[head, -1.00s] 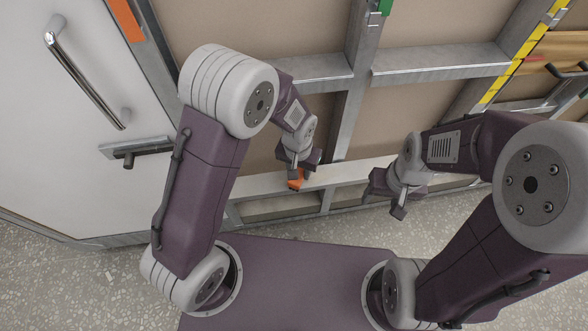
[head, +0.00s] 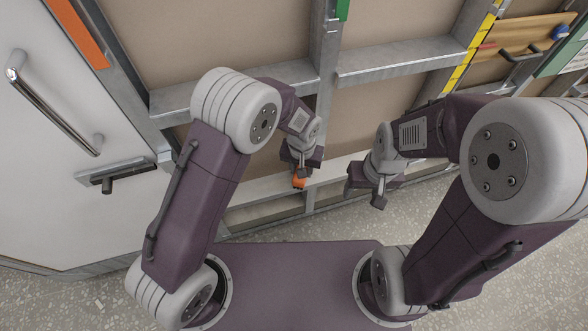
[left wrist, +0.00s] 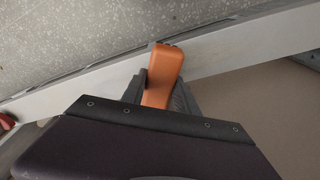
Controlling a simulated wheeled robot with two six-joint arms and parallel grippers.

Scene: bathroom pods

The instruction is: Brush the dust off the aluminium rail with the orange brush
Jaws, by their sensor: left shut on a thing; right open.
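The orange brush (left wrist: 163,75) is held between the fingers of my left gripper (left wrist: 165,95). In the left wrist view its orange body reaches over the pale aluminium rail (left wrist: 230,48); its bristles are hidden, so I cannot tell whether it touches the rail. In the head view the brush (head: 299,182) shows just below my left gripper (head: 300,172), over the lower rail (head: 256,189). I cannot make out dust on the rail. My right gripper (head: 364,194) is open and empty, to the right of the left one and near the rail.
A white door (head: 50,130) with a long bar handle (head: 55,110) and a dark lever (head: 108,184) stands at the left. Metal studs and cross rails (head: 400,62) frame the beige panels. A wooden board (head: 510,45) is at the upper right. The speckled floor (head: 300,228) is below.

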